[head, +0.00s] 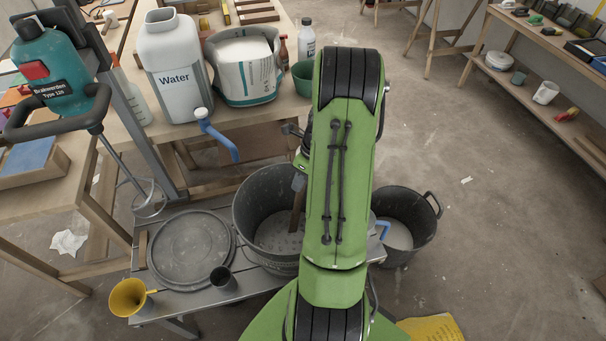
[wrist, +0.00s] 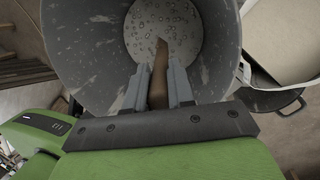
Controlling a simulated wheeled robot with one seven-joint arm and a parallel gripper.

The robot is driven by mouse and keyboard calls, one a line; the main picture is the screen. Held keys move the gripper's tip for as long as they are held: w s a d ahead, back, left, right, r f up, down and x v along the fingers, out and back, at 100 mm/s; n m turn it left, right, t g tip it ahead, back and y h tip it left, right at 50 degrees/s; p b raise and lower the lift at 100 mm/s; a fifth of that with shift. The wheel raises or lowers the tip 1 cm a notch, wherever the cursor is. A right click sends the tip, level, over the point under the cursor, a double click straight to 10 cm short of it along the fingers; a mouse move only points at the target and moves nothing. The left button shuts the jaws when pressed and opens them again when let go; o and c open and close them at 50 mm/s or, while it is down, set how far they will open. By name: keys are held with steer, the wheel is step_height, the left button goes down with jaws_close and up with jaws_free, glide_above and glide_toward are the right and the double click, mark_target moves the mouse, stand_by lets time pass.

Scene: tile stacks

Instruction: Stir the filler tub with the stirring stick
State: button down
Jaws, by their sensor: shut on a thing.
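A large dark grey tub (head: 252,205), which looks like the filler tub, stands on the low bench; it also fills the upper middle of the wrist view (wrist: 85,45). Pale grey, speckled contents (wrist: 185,22) show at its bottom. My gripper (wrist: 156,78) is shut on the brown stirring stick (wrist: 159,65). The stick points down into the tub, inside its rim; it shows in the head view (head: 297,212) beside my arm. I cannot tell whether its tip touches the contents.
A round grey lid (head: 191,249), a small dark cup (head: 223,279) and a yellow funnel (head: 128,297) are left of the tub. A second black bucket (head: 408,222) stands at right. The water canister (head: 174,75) with its blue-handled tap and an open sack (head: 244,80) stand behind.

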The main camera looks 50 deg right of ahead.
mark_target(298, 197)
steer(key=shift+s+b+x, duration=0.2)
steer(key=shift+b+x, duration=0.45)
steer(key=shift+x, duration=0.5)
steer(key=shift+s+b+x, duration=0.15)
steer(key=shift+b+x, duration=0.55)
steer(key=shift+x, duration=0.45)
steer(key=shift+s+b+x, duration=0.2)
steer(key=shift+b+x, duration=0.45)
steer(key=shift+x, duration=0.5)
steer(key=shift+d+f, duration=0.1)
